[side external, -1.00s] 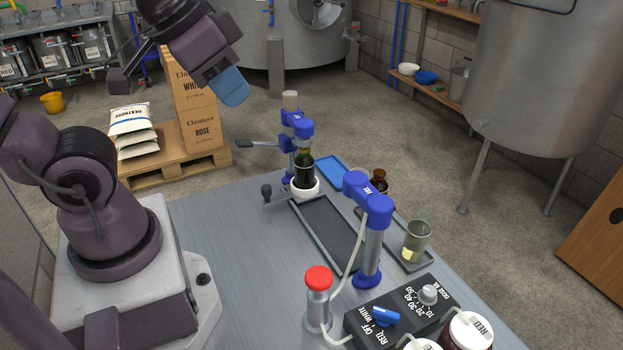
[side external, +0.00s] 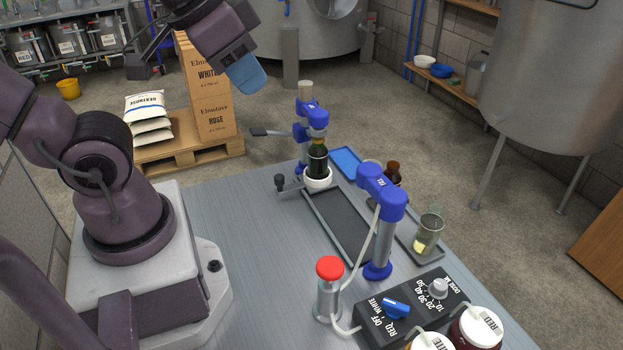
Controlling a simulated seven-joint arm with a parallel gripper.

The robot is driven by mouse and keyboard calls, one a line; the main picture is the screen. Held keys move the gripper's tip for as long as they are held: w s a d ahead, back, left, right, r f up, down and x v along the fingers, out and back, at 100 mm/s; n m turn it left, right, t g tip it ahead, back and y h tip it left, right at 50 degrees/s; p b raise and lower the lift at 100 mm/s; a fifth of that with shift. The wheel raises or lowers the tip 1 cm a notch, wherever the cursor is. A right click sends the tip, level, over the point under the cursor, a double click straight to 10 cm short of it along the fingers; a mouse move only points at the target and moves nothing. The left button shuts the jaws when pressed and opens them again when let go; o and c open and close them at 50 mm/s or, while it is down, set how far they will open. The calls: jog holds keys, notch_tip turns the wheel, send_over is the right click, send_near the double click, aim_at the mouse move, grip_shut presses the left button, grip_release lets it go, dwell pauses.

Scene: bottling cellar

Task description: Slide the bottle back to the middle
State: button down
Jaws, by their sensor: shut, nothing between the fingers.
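A dark green bottle (side external: 317,163) stands upright in a white round cup (side external: 318,181). It is at the far end of a long dark tray (side external: 343,228), close to a blue-and-grey column device (side external: 311,115) with a lever handle (side external: 268,131). A second blue-headed column (side external: 380,230), marked FILL, stands along the tray's right side towards the near end.
A red-topped cylinder (side external: 328,290) and a dial box (side external: 415,305) stand near the front, beside jars (side external: 478,326). A glass (side external: 428,234), a brown bottle (side external: 393,172) and a blue tray (side external: 346,161) are right of the rail.

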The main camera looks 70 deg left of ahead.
dwell(0.3)
jog(key=c, duration=1.3)
grip_release()
jog(key=shift+w+a+f, duration=0.1)
jog(key=shift+f, duration=0.15)
jog(key=o, duration=0.4)
jog(key=a+f+g, duration=0.1)
jog(key=w+a+f+n+g, duration=0.1)
jog(key=f, duration=0.1)
jog(key=w+a+f+n+g, duration=0.1)
jog(key=shift+w+f, duration=0.2)
jog(key=shift+f, duration=0.05)
jog(key=n+g, duration=0.3)
jog(key=n, duration=2.2)
send_over(279, 177)
notch_tip(279, 177, down, 13)
notch_tip(279, 177, down, 13)
jog(key=shift+a+f, duration=0.1)
grip_shut()
